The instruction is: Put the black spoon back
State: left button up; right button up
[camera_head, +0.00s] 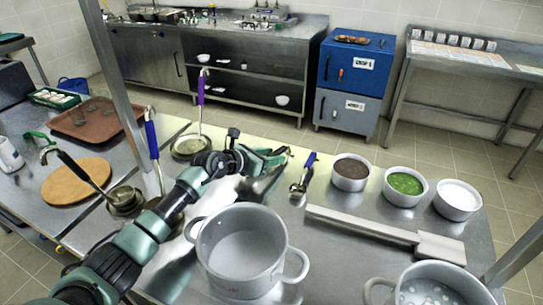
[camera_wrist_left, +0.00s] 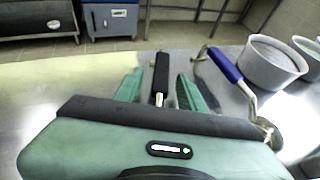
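The black spoon (camera_wrist_left: 161,73) shows in the left wrist view as a black handle with a metal end, lying lengthwise between the two green fingers of my left gripper (camera_wrist_left: 160,90). There is a visible gap on each side of the handle, so the gripper is open around it and not shut on it. The spoon's bowl is hidden behind the gripper body. In the head view my left gripper (camera_head: 272,160) is low over the steel table, left of a blue-handled spoon (camera_head: 303,175). That spoon also shows at the right of the left wrist view (camera_wrist_left: 225,66). My right gripper is not in view.
A large grey pot (camera_head: 242,250) stands in front of the gripper. Three bowls, one with dark contents (camera_head: 351,186), stand to the right, near a flat metal paddle (camera_head: 440,246). Ladles with purple (camera_head: 201,90), blue (camera_head: 152,138) and black (camera_head: 85,170) handles stand at left.

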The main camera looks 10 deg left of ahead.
pick_arm(q)
jog(key=shift+s+a+r, duration=0.1)
jog(key=shift+r, duration=0.05)
jog(key=shift+s+a+r, duration=0.1)
jog(key=shift+s+a, duration=0.1)
jog(key=shift+s, duration=0.05)
jog(key=v, duration=1.1)
jog(key=shift+r, duration=0.1)
